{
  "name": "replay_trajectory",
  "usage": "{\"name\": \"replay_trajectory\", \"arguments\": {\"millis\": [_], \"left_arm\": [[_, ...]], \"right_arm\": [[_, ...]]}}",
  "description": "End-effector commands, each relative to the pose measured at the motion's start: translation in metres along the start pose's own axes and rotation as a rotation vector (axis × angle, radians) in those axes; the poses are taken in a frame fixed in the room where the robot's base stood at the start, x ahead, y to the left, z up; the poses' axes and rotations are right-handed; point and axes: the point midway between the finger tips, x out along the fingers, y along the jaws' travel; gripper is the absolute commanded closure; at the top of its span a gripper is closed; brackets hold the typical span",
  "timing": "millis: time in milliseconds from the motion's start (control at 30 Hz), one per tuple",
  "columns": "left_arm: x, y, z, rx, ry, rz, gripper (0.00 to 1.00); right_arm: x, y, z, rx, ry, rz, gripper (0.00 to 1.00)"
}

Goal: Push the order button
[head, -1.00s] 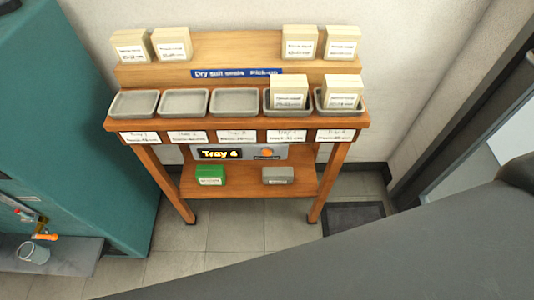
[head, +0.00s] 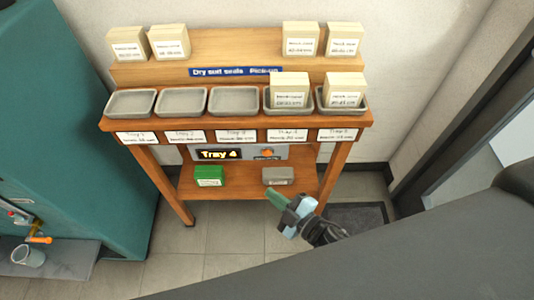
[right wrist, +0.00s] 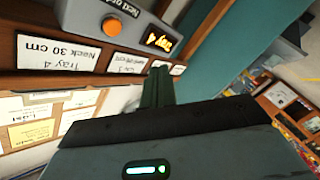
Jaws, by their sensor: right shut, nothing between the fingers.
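The order button is a round orange button (head: 267,153) on a grey panel under the tray shelf, right of a lit display (head: 218,154) reading "Tray 4". In the right wrist view the orange button (right wrist: 113,26) sits near the top, beside lettering that begins "Next", with the display (right wrist: 159,41) to its right. My right gripper (head: 272,194) is shut and empty, below the panel in the head view and apart from the button. Its closed greenish fingers (right wrist: 157,86) also show in the right wrist view, below the button. My left gripper is not in view.
The wooden stand (head: 195,124) holds several grey trays; the two rightmost contain beige boxes. A green box (head: 209,176) and a grey box (head: 278,176) lie on the lower shelf near my right gripper. A teal cabinet (head: 75,130) stands at left.

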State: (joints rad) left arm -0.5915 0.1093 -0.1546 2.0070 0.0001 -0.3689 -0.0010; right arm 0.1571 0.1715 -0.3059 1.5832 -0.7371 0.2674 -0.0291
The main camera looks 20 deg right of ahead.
Motion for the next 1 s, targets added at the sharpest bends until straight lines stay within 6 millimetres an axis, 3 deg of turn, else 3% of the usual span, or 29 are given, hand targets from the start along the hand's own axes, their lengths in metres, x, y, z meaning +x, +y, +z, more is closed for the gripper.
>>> {"name": "replay_trajectory", "arguments": {"millis": [633, 1000], "left_arm": [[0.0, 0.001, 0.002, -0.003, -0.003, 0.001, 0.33], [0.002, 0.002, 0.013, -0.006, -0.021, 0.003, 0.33]], "right_arm": [[0.013, 0.007, 0.001, -0.04, 0.03, -0.004, 1.0], [0.044, 0.029, 0.021, -0.04, 0.029, -0.005, 1.0]]}}
